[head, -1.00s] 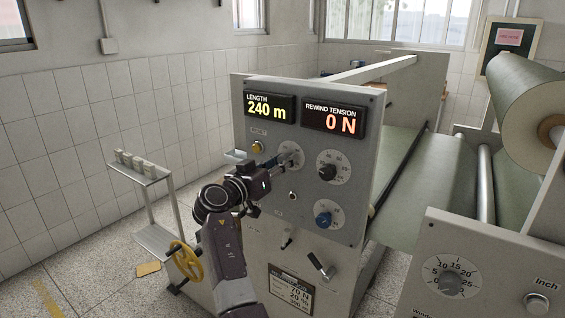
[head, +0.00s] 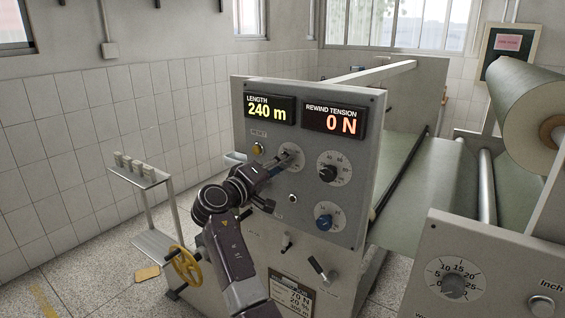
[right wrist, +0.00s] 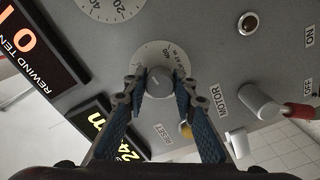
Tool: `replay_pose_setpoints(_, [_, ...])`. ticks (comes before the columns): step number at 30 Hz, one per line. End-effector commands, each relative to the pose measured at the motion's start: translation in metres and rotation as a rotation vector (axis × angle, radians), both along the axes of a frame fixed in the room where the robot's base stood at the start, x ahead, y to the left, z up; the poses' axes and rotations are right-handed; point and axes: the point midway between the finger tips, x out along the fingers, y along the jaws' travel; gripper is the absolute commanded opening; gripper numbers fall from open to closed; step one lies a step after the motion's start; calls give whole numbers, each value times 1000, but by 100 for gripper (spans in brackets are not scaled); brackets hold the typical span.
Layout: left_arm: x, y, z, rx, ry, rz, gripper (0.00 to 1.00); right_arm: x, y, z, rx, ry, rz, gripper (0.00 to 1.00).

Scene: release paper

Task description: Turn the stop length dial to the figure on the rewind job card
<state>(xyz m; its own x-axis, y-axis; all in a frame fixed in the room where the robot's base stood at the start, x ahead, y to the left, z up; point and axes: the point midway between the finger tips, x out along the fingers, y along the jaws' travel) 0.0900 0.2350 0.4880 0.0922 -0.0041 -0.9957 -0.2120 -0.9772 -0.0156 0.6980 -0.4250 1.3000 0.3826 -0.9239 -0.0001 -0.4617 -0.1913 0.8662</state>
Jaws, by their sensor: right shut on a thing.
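The stop length dial (head: 292,157) is a pale round scale with a grey knob, on the grey panel under the LENGTH display (head: 269,108), which reads 240 m. My right gripper (right wrist: 160,84) is shut on the knob (right wrist: 160,80), one blue-padded finger on each side; the scale (right wrist: 150,52) shows around it, with a 400 mark readable. In the head view my right wrist partly hides the dial. My left gripper is not in view.
The tension display (head: 333,121) reads 0 N. A small shelf stand (head: 142,175) and yellow handwheel (head: 186,263) stand left.

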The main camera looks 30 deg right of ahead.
Motion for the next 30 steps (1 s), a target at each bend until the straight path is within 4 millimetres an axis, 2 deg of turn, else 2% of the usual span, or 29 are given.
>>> replay_pose_setpoints(18, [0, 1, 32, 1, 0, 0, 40, 0, -1, 4, -208, 492, -1, 1])
replay_pose_setpoints(30, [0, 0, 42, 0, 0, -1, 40, 0, 0, 2, -267, 633, 0, 1])
